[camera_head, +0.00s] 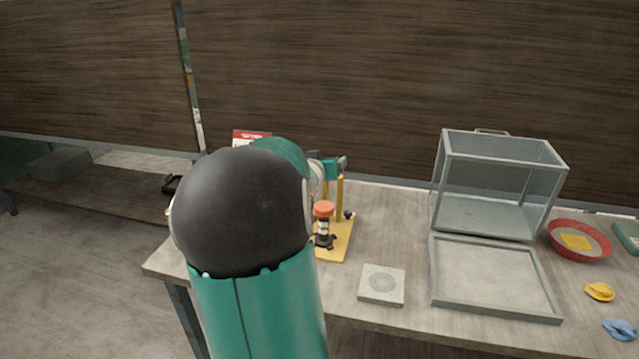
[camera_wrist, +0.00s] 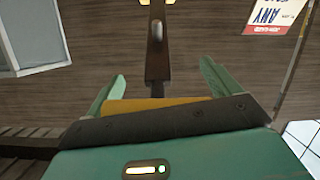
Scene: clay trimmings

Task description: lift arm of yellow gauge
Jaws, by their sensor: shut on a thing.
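The yellow gauge (camera_head: 335,238) stands on the table in the head view, with a yellow base and yellow posts. A small orange-capped thing (camera_head: 323,210) stands on its base. My arm hides its left side. In the wrist view, my gripper (camera_wrist: 162,70) has its two green fingers on either side of a yellow bar (camera_wrist: 175,102), and is shut on it. A dark upright arm of the gauge (camera_wrist: 157,45) runs from this bar up the picture. Whether the arm is raised cannot be told.
A glass case (camera_head: 495,185) and a grey tray (camera_head: 490,312) stand to the right. A square block with a round mark (camera_head: 382,285) lies before the gauge. A red bowl (camera_head: 580,252), yellow clay (camera_head: 600,291) and blue clay (camera_head: 620,328) are at far right. A red-white box (camera_head: 250,137) shows behind.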

